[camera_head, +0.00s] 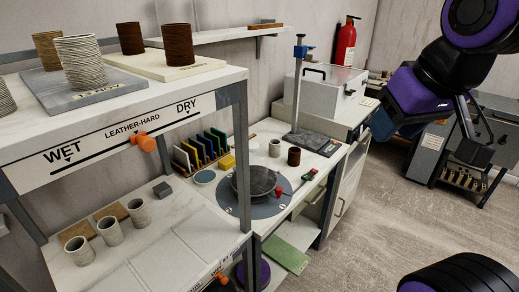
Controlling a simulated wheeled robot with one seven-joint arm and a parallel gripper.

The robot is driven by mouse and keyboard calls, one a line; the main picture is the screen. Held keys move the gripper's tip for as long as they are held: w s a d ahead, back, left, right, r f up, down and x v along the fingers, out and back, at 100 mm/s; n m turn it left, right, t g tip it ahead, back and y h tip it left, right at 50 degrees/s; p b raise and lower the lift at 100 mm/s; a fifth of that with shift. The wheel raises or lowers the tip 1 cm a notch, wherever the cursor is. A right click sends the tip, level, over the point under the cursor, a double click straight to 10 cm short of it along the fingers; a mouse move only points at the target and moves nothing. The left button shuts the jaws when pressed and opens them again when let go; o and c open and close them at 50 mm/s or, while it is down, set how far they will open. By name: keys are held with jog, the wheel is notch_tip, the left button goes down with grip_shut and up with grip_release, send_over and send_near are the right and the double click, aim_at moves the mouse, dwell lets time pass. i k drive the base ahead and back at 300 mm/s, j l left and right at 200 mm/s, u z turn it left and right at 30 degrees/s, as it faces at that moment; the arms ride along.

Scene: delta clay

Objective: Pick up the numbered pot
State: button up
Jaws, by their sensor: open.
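No number can be read on any pot at this size, so I cannot tell which is the numbered pot. A pale ribbed pot (80,61) stands on a grey slab on the top shelf, near brown pots (130,38) (180,45). Several small grey pots (110,231) stand on the lower shelf, some on brown tiles. A pale cup (275,148) and a dark brown cup (294,156) stand on the bench beyond. My gripper (476,150) is at the upper right, open, well apart from all the pots, with no object visible in it.
A round turntable (226,196) holds a dark mesh-like bowl (258,181). Behind it are a rack of coloured cards (203,147), a stand with a blue clamp (299,70) and a white box (330,88). A red extinguisher (346,45) hangs behind.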

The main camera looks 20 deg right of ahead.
aim_at(275, 145)
jog(key=i+l+u, duration=0.15)
jog(key=u, duration=0.25)
jog(key=i+l+u, duration=0.15)
jog(key=l+u, duration=0.3)
jog(key=i+l+u, duration=0.1)
jog(key=l, duration=0.35)
jog(key=i+l, duration=0.15)
jog(key=l, duration=0.35)
jog(key=i+l+u, duration=0.15)
jog(key=l, duration=0.8)
jog(key=i+u, duration=0.05)
